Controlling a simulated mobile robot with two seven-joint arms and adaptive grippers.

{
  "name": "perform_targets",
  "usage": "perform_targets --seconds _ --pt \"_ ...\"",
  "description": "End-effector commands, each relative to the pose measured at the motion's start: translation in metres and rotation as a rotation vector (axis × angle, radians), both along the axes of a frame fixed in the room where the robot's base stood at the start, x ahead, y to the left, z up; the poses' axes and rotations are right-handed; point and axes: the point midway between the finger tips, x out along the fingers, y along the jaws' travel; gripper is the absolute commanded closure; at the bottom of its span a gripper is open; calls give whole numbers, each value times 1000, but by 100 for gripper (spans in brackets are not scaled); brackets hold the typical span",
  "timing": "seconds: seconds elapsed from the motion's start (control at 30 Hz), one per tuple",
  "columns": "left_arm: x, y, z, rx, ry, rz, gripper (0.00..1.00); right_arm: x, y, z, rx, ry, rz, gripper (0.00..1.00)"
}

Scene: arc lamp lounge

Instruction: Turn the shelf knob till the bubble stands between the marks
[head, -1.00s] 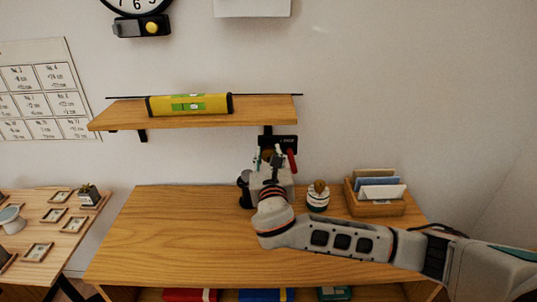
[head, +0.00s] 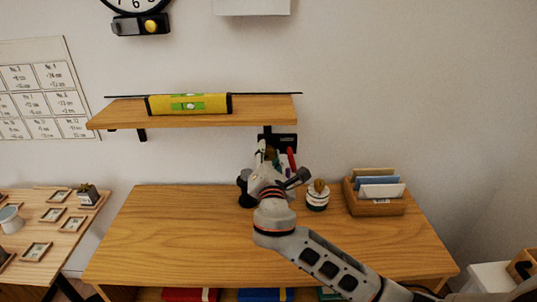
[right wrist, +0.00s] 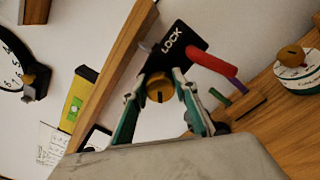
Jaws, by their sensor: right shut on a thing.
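The yellow spirit level (head: 160,105) lies on the wooden wall shelf (head: 245,112). Its green vial shows a pale bubble near the middle, but the marks are too small to judge it against. In the right wrist view, the brass knob (right wrist: 159,88) sits under the shelf beside a black plate marked LOCK (right wrist: 180,46) with a red lever (right wrist: 215,64). My right gripper (right wrist: 160,92) is shut on the knob, one finger on each side. In the head view, my right gripper (head: 271,158) reaches up under the shelf's right end and mostly hides the knob. My left gripper is out of view.
A wooden desk (head: 170,230) lies below the shelf. A dark object (head: 245,188), a striped white pot (head: 317,198) and a wooden card holder (head: 378,207) stand near the gripper. The desk's left half is clear.

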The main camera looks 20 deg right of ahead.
Motion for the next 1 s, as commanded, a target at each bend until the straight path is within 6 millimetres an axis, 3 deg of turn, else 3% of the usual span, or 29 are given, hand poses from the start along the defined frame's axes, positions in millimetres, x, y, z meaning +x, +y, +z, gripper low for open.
perform_targets --seconds 0.37,0.6,1.0 --pt "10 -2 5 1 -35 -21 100 -1 -1 -3 348 -97 -3 94" --pt "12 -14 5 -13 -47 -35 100 -1 -1 -4 553 -156 -3 94" --pt "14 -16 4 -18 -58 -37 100 0 -1 -3 774 -221 -2 94"
